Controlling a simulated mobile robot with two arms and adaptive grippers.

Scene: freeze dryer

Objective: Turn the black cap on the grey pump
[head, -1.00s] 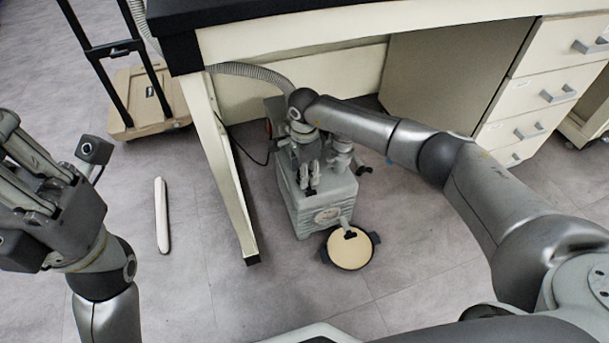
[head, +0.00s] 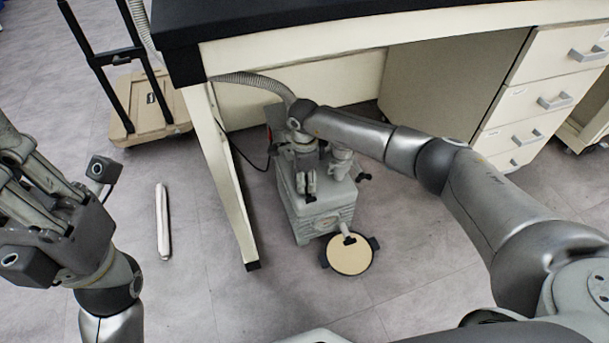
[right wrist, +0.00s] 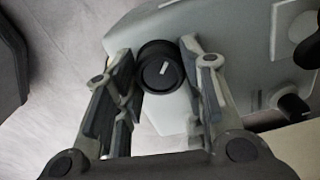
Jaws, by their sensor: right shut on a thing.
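The grey pump (head: 322,220) stands on the floor under the bench. In the right wrist view the black cap (right wrist: 160,70), round with a white mark, sits on the pump's light grey body (right wrist: 215,45). My right gripper (right wrist: 158,60) has its two fingers on either side of the cap, shut on it. In the head view the right gripper (head: 307,188) points down at the pump's top, and the cap is hidden there. My left gripper (head: 20,165) is at the left edge, away from the pump; its finger opening is unclear.
A bench leg (head: 232,190) stands close to the pump's left. A round tan-topped piece (head: 350,254) is at the pump's front. A ribbed hose (head: 250,80) runs behind. A white bar (head: 162,220) lies on the floor. A cart (head: 145,105) stands back left; drawers (head: 540,95) are at right.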

